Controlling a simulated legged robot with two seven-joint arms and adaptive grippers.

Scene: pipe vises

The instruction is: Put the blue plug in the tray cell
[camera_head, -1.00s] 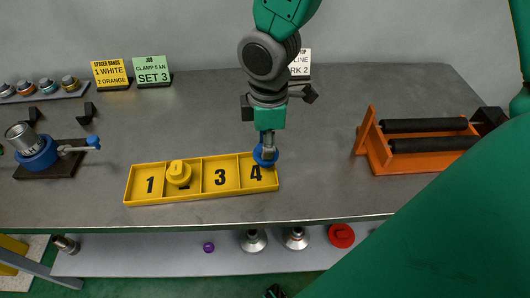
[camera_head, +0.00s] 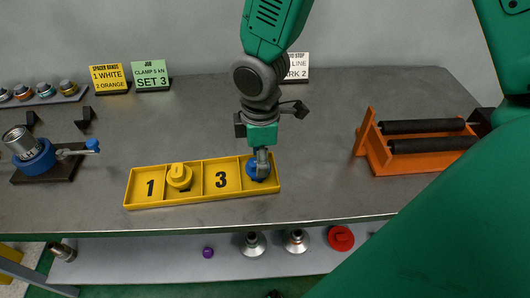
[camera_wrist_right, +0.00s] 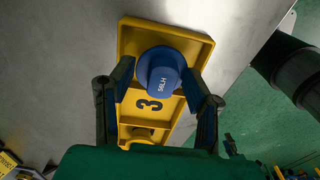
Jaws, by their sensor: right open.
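The yellow tray (camera_head: 205,201) lies near the table's front edge, with numbered cells in a row. The blue plug (camera_head: 258,168) sits in the cell at its right end and covers that cell's number. The right wrist view also shows the blue plug (camera_wrist_right: 160,72) in the end cell beside the cell marked 3. My right gripper (camera_head: 262,160) points down over the plug. Its fingers (camera_wrist_right: 164,88) are spread apart on both sides of the plug, and gaps show. A yellow plug (camera_head: 179,176) sits in the second cell. My left gripper is not in view.
An orange stand with black rollers (camera_head: 420,140) is at the right. A blue vise (camera_head: 35,156) with a metal cylinder is at the left. Sign cards and a rack of small plugs (camera_head: 44,88) line the back. Table around the tray is mostly clear.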

